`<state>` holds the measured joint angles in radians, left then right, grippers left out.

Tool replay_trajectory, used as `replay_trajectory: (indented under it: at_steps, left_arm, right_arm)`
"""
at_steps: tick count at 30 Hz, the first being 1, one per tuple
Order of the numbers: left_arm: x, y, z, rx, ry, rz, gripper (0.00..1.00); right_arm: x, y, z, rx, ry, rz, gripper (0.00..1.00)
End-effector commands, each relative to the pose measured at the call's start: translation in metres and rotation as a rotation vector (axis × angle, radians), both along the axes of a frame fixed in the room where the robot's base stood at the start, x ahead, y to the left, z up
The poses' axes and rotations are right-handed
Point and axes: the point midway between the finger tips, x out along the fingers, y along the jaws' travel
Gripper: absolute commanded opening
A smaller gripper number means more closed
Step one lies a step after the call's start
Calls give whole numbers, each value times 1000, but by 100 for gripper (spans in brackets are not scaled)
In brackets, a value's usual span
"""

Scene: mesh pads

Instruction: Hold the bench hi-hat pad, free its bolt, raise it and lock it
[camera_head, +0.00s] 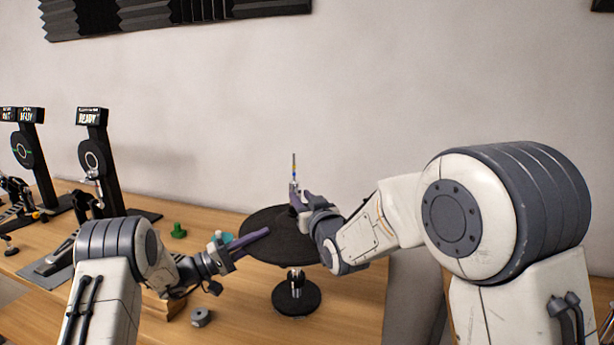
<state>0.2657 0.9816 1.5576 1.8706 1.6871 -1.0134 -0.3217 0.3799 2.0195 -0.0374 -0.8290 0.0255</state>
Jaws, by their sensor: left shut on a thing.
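The hi-hat pad is a round black disc (285,252) on a short stand with a round black base (296,299), on the bench at the middle. A thin rod (294,164) with coloured bands rises above it. My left gripper (262,234) comes in from the left and is shut on the pad at its left side. My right gripper (295,192) is above the pad at the foot of the visible rod. Its fingers overlap the rod, hide the bolt area, and do not show whether they are open or shut.
The wooden bench (345,310) has free room right of the stand. A green knob (178,231) and a small grey cylinder (201,317) lie left of the pad. Kick-pad towers with pedals stand at the left, one with a lit "READY" sign (90,117).

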Motion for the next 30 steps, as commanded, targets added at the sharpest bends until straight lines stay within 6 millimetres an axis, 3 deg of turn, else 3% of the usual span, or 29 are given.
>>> replay_trajectory:
  at_steps: [1,2,11,30]
  left_arm:
    - [0,0,-1,2,3,-1,0]
    - [0,0,-1,2,3,-1,0]
    - [0,0,-1,2,2,-1,0]
    - [0,0,-1,2,2,-1,0]
  right_arm:
    - [0,0,0,0,0,0,10]
    - [0,0,0,0,0,0,0]
    - [0,0,0,-80,-29,0,0]
    - [0,-1,0,-1023,-373,-1,0]
